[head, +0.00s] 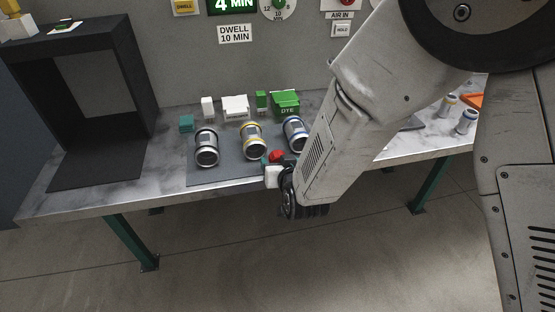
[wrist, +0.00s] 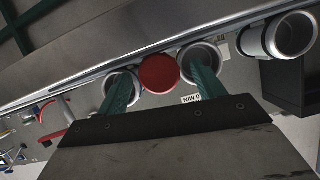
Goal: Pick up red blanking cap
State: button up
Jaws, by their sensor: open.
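The red blanking cap (head: 276,156) shows in the head view at the front of the bench mat, just past the end of my arm, partly hidden by my gripper (head: 278,161). In the wrist view the round red cap (wrist: 160,73) appears between the two green fingers of my gripper (wrist: 161,76), close to their tips. The fingers are apart, with visible space on both sides of the cap. I cannot tell whether the cap is fully between them in depth.
Three metal cylinders, with a plain one (head: 206,147), a yellow-banded one (head: 252,141) and a blue-banded one (head: 294,134), stand on the grey mat (head: 226,173). Behind them are a white box (head: 236,106) and a green DYE box (head: 286,103). A black booth (head: 100,184) stands left.

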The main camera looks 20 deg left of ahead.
jog(key=shift+w+a+f, duration=0.15)
jog(key=shift+w+a, duration=0.05)
jog(key=shift+w, duration=0.1)
jog(key=c, duration=1.1)
